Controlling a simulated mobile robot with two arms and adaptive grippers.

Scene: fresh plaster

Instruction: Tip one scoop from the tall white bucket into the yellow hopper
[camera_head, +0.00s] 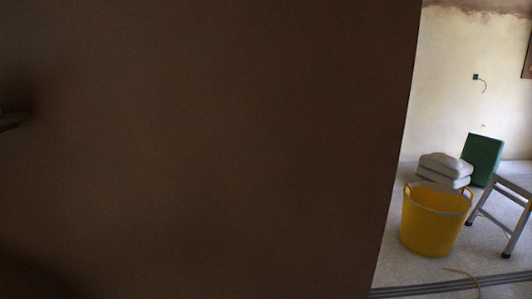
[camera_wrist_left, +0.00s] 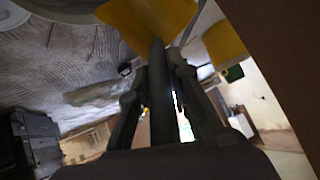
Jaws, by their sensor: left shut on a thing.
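In the left wrist view my left gripper (camera_wrist_left: 166,62) is shut on a dark bar-like thing (camera_wrist_left: 157,95) between its fingers. A flat yellow piece (camera_wrist_left: 150,20) is just beyond the fingertips; I cannot tell whether it belongs to the held thing or to the hopper. A second yellow piece (camera_wrist_left: 226,43) is to its right. Pale rounded rims (camera_wrist_left: 70,10) are cut off at the top left; I cannot tell whether one is the tall white bucket. In the head view neither the hopper nor the tall white bucket is recognisable. My right gripper is not in view.
A dark brown surface (camera_head: 200,150) stands close and blocks most of the head view. Beyond its right edge are a yellow tub (camera_head: 432,225), stacked grey bags (camera_head: 444,168), a green panel (camera_head: 482,158) and a metal trestle (camera_head: 505,205) on a pale floor.

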